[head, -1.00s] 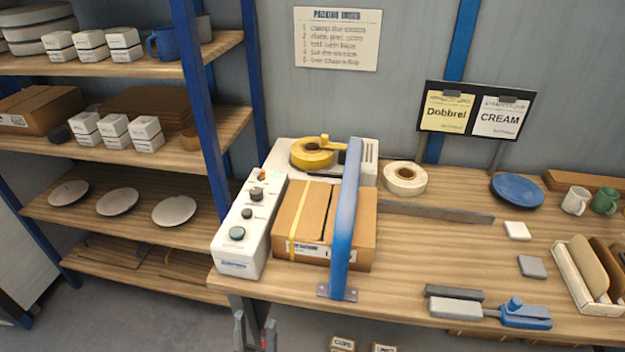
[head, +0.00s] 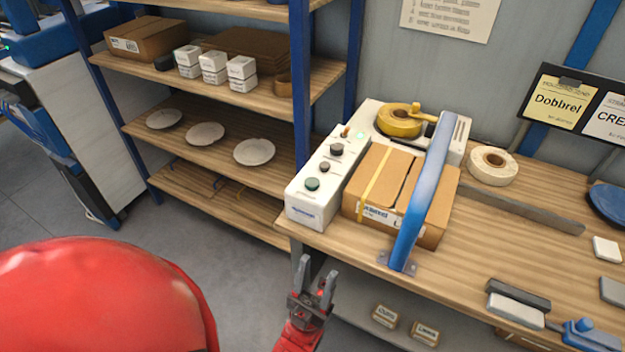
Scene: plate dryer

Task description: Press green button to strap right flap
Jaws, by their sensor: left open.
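The green button (head: 312,184) is on the near end of the top of a white control box (head: 318,208), at the left of the bench. Dark knobs sit behind it on the same box. A brown carton (head: 372,192) lies right of the box, with a yellow strap (head: 374,178) across its left flap; the right flap (head: 437,205) shows no strap. A blue arched bar (head: 425,190) stands over the carton. My left gripper (head: 316,272) is open and empty, below the bench's front edge and lower than the button, not touching anything. My right gripper is not in view.
A yellow tape roll (head: 399,120) sits on the white machine behind the carton. A white roll (head: 493,166), metal strip and small blocks lie on the bench. A blue-post shelf (head: 299,80) with plates and boxes stands left. Small boxes (head: 385,316) lie below the bench.

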